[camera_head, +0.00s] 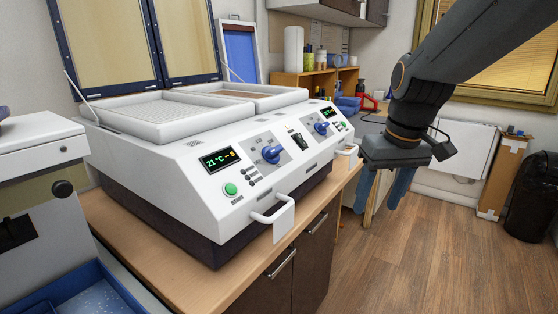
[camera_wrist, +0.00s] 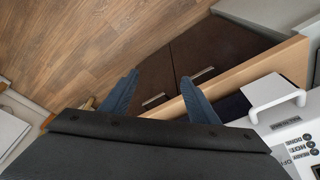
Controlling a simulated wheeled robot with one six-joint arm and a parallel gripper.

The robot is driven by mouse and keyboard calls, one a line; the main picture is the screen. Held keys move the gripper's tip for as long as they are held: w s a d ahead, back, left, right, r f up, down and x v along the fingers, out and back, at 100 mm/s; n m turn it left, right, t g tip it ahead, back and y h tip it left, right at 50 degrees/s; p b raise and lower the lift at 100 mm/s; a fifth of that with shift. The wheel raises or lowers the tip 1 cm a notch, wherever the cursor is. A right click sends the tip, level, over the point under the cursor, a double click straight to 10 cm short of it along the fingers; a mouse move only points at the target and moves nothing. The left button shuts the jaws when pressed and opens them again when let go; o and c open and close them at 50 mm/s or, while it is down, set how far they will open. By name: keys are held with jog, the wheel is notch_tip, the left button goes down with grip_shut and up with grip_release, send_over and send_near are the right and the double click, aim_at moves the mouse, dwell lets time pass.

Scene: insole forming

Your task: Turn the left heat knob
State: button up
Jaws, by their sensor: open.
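The white forming machine (camera_head: 165,172) stands on a wooden cabinet. Its left heat knob (camera_head: 271,154) is blue and sits on the sloped front panel, right of a lit display (camera_head: 220,159) that reads about 21 °C. A second blue knob (camera_head: 321,128) is farther along the panel. My gripper (camera_head: 387,190) hangs in the air to the right of the machine, its two blue fingers pointing down, apart from both knobs. In the wrist view the fingers (camera_wrist: 160,95) are spread with nothing between them. Neither knob shows in the wrist view.
White handles (camera_head: 283,217) stick out from the machine's front; one also shows in the wrist view (camera_wrist: 274,92). A green button (camera_head: 231,189) is left of the left knob. The cabinet's wooden edge (camera_wrist: 255,78) lies beside the fingers. The wooden floor (camera_head: 400,275) in front is clear.

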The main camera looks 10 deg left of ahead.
jog(key=w+a+r+n+y+b, duration=0.1)
jog(key=w+a+r+n+b, duration=0.1)
jog(key=a+r+b, duration=0.3)
jog(key=w+a+r+n+y+b, duration=0.1)
jog(key=w+a+r+n, duration=0.2)
jog(key=a, duration=0.4)
jog(key=n+b, duration=0.4)
jog(key=b, duration=0.1)
send_near(278, 150)
jog(key=shift+y, duration=0.4)
jog(key=shift+x, duration=3.95)
jog(key=shift+w+a, duration=0.1)
jog(key=shift+w, duration=0.1)
jog(key=c, duration=1)
jog(key=shift+c, duration=0.2)
